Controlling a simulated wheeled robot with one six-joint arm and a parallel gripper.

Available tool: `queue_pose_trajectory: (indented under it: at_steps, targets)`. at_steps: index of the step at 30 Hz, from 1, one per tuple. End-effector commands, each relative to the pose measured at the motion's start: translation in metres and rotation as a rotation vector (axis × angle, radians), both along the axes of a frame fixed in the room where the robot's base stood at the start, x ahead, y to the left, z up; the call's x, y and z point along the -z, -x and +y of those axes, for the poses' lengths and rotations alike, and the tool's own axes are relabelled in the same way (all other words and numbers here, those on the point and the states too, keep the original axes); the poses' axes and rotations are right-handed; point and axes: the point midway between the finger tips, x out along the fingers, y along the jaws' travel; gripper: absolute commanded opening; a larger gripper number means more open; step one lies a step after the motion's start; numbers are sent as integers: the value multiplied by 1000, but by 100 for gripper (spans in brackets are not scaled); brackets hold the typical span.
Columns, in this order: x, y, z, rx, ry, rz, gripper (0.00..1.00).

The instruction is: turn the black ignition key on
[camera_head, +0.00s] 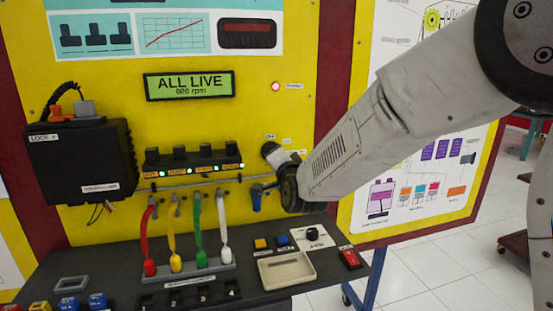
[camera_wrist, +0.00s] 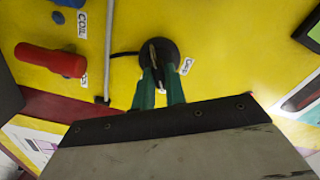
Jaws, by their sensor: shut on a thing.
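The black ignition key (camera_wrist: 153,54) stands in a round black lock (camera_wrist: 170,53) on the yellow panel in the wrist view. My gripper (camera_wrist: 158,80) has its two green fingers closed in on the key from below in that view, with the key between the tips. In the head view my gripper (camera_head: 281,161) reaches the panel at the right, and the round black lock (camera_head: 269,148) shows just past it. The key itself is hidden there. The label beside the lock is too tilted and small to read surely.
A green display (camera_head: 189,85) reads "ALL LIVE" above a rpm line, and a red lamp (camera_head: 276,86) is lit beside it. Coloured leads hang left of my arm. A red handle (camera_wrist: 50,61) and a metal rod (camera_wrist: 108,50) are close left of the lock.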

Motion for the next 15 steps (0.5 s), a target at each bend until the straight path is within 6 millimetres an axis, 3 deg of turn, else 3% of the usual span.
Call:
queue_pose_trajectory:
  at_steps: [15]
  targets:
    - [1, 0, 0, 1, -59, 18, 0]
